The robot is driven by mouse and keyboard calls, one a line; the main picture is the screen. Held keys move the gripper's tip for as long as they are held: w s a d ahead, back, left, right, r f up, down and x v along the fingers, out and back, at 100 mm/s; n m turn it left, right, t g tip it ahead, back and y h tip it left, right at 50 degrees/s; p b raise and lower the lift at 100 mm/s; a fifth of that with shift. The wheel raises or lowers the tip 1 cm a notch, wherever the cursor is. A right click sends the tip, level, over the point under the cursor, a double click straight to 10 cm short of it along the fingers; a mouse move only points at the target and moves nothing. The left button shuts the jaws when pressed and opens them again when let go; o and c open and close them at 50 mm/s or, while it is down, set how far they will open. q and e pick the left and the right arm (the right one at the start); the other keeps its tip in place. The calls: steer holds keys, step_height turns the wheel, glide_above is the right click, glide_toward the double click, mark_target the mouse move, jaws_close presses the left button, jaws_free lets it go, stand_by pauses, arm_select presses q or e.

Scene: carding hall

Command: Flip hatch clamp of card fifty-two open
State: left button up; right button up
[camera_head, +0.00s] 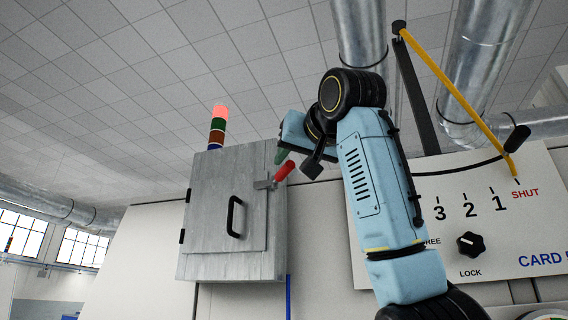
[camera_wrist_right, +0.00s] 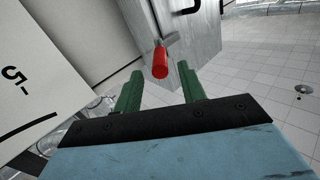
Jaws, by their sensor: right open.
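The hatch clamp has a red handle (camera_head: 285,171) on a small metal bracket (camera_head: 264,184) at the upper right edge of the grey metal hatch (camera_head: 224,196). The handle points up and to the right from the bracket. My right gripper (camera_head: 281,153) is beside the handle's upper end, with its fingers partly hidden by the wrist. In the right wrist view the open green fingers of my right gripper (camera_wrist_right: 162,68) stand either side of the red handle (camera_wrist_right: 160,63). No finger visibly touches it, and how deep it sits between them is unclear. My left gripper is out of view.
A black pull handle (camera_head: 235,216) sticks out from the hatch door. A signal lamp stack (camera_head: 217,127) stands behind the box. At right is a white numbered panel (camera_head: 500,235) with a black knob (camera_head: 470,244) and a yellow lever (camera_head: 455,88). The floor at left is hidden.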

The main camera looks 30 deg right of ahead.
mark_target(284, 171)
steer(key=w, duration=0.2)
steer(key=w+p, duration=0.1)
steer(key=w, duration=0.1)
steer(key=w+d+p, duration=0.1)
steer(key=w, duration=0.1)
steer(key=shift+c, duration=0.3)
jaws_close()
